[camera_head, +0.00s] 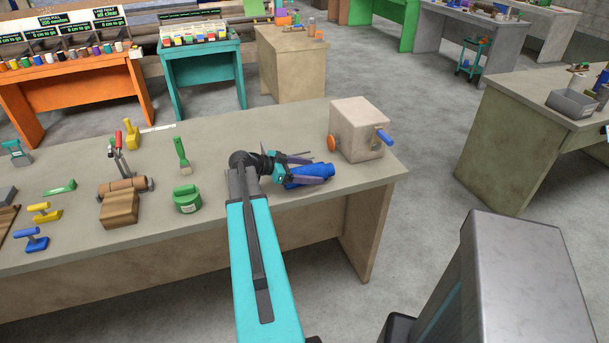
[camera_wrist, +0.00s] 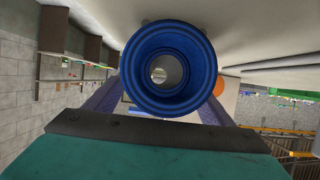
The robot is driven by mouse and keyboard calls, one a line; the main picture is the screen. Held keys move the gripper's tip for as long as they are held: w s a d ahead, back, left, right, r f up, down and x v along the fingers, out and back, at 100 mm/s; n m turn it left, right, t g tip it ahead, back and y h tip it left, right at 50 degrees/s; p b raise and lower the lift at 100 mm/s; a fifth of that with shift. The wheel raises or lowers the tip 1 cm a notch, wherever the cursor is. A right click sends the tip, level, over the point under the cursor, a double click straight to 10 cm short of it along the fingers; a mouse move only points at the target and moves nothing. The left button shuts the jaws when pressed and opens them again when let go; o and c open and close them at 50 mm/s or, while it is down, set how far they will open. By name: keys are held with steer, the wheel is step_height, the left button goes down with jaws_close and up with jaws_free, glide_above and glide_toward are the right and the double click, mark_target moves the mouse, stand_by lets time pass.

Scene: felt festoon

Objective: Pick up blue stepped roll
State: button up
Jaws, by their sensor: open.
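The blue stepped roll (camera_head: 317,170) lies on its side near the front edge of the beige-topped workbench. In the wrist view the blue roll (camera_wrist: 168,68) shows end-on, with stepped rings around an open bore. My gripper (camera_head: 311,170) is low over the bench, with one purple-grey finger on the far side of the roll and one on the near side. The fingers are spread apart around the roll; I cannot tell whether either touches it. In the wrist view the roll hides the fingertips.
A pale box (camera_head: 357,125) with an orange knob (camera_head: 331,143) and a blue handle (camera_head: 384,136) stands just beyond the roll. A green tub (camera_head: 187,199), a green brush (camera_head: 181,156) and a clamp (camera_head: 117,158) stand to the left.

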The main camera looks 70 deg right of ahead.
mark_target(309, 166)
steer(key=shift+c, duration=0.2)
steer(key=c, duration=1.4)
steer(key=shift+o, duration=0.2)
steer(key=shift+r, duration=0.25)
steer(key=shift+r+b, duration=1.4)
steer(key=shift+r, duration=3.4)
